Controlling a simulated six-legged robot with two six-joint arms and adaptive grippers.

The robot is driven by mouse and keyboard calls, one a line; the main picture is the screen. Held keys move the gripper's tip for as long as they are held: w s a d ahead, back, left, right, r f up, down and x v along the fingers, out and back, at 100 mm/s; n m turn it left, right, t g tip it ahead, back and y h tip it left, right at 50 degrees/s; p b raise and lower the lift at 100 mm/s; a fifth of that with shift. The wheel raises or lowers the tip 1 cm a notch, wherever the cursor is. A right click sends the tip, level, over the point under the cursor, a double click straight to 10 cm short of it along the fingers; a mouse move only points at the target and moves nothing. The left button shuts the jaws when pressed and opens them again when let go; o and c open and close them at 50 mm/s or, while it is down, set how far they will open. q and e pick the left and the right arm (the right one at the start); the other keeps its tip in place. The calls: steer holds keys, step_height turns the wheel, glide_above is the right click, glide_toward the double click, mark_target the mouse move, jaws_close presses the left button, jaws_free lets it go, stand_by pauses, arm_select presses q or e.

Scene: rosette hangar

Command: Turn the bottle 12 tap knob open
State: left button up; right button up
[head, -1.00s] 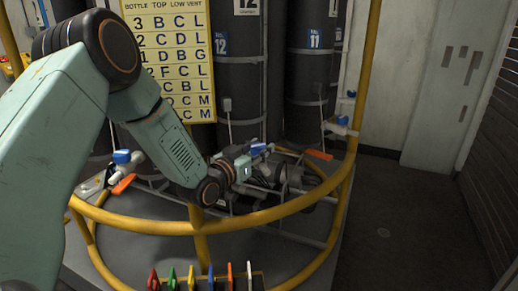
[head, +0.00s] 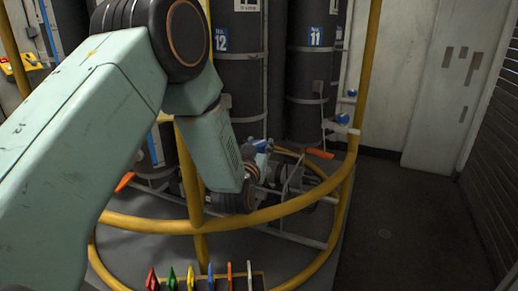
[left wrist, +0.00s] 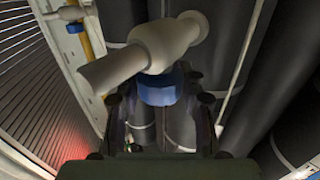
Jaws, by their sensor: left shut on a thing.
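Bottle 12 (head: 237,80) is a tall dark cylinder with a blue number 12 label, standing behind the yellow rail. Its tap knob is blue and shows as a small patch (head: 258,144) at my left gripper (head: 264,160). In the left wrist view the blue knob (left wrist: 160,88) sits under a pale pipe fitting (left wrist: 155,48), between the two dark fingers of my left gripper (left wrist: 160,103). The left gripper is shut on the knob. How far the knob is turned cannot be told. My right gripper is not in view.
Bottle 11 (head: 311,75) stands right of bottle 12. A yellow ring rail (head: 290,208) curves in front. Another blue-knobbed tap (head: 342,119) and an orange handle (head: 320,154) are at right. Several coloured levers (head: 210,278) line the front. Open floor (head: 410,220) lies right.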

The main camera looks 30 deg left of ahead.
arm_select(q)
steer(key=n+g+y, duration=0.1)
steer(key=n+y, duration=0.1)
steer(key=y, duration=0.1)
steer(key=shift+d, duration=0.15)
steer(key=n+g+y, duration=0.3)
steer(key=n+y, duration=0.1)
steer(key=y, duration=0.1)
steer(key=shift+g, duration=0.3)
steer(key=n+g+y, duration=0.2)
steer(key=g, duration=0.1)
steer(key=shift+n+y, duration=0.3)
steer(key=n+g+y+b, duration=0.1)
steer(key=n+g, duration=0.1)
steer(key=g, duration=0.1)
steer(key=shift+f+y, duration=0.15)
steer(key=shift+y, duration=0.15)
steer(key=shift+n+g+y+b, duration=0.6)
steer(key=shift+n+g+b, duration=0.8)
steer(key=shift+g, duration=0.7)
steer(key=shift+a+r, duration=0.2)
steer(key=o, duration=1.2)
steer(key=shift+s, duration=0.1)
